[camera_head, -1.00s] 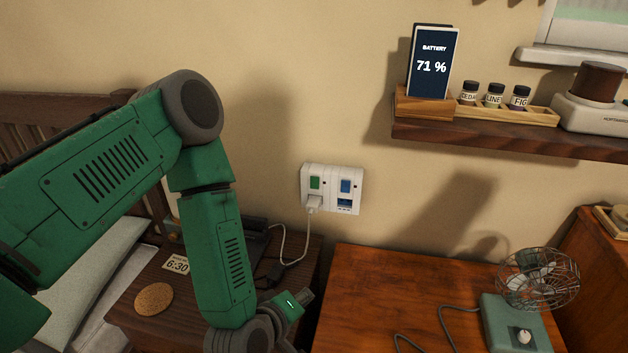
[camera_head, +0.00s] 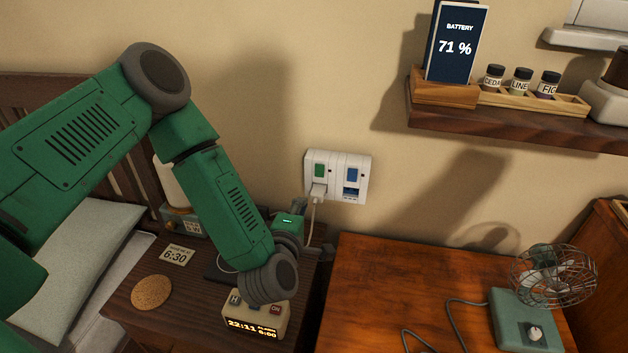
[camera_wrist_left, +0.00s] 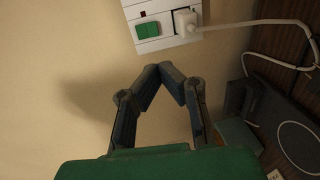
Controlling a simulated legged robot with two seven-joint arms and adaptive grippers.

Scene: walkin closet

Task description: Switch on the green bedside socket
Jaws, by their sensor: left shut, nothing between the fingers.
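The double wall socket (camera_head: 337,177) is white. Its left half has a green switch (camera_head: 319,170) with a white plug (camera_head: 318,190) below it; its right half has a blue switch (camera_head: 351,174). In the left wrist view the green switch (camera_wrist_left: 147,30) and plug (camera_wrist_left: 186,21) lie beyond my fingertips. My left gripper (camera_wrist_left: 159,68) is shut and empty, just short of the socket and apart from it. In the head view it is mostly hidden behind my wrist, below and left of the socket (camera_head: 301,207). My right gripper is not in view.
A dark nightstand (camera_head: 190,290) holds a clock (camera_head: 255,318), a cork coaster (camera_head: 151,291) and a card. A cable hangs from the plug. A wooden desk (camera_head: 420,290) with a fan (camera_head: 540,290) stands right. A shelf (camera_head: 500,127) juts out above.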

